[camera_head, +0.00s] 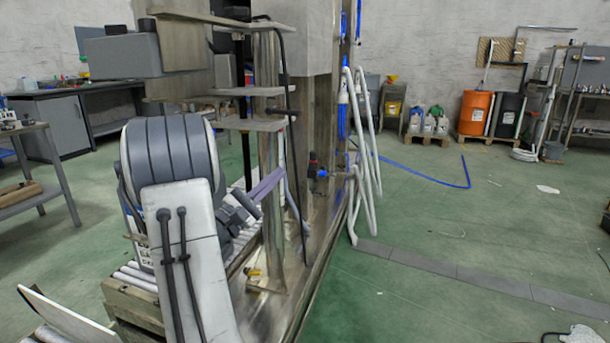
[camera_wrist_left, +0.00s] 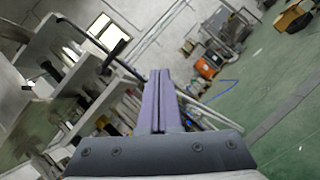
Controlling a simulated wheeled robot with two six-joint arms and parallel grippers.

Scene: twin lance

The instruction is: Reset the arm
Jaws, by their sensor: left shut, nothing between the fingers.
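My left arm comes in from the lower left of the head view, a white and dark grey limb. Its gripper (camera_head: 262,186) has purple-grey fingers that lie together beside the metal frame of the machine. In the left wrist view the two purple fingers (camera_wrist_left: 158,100) are pressed side by side with nothing between them. My right gripper does not show in either view.
A tall metal machine frame (camera_head: 272,150) with shelves stands right by my left gripper. A roller conveyor (camera_head: 140,275) runs under the arm. White pipes (camera_head: 362,150) stand right of the frame. Green floor (camera_head: 430,210) is open to the right. Orange barrel (camera_head: 475,112) stands far back.

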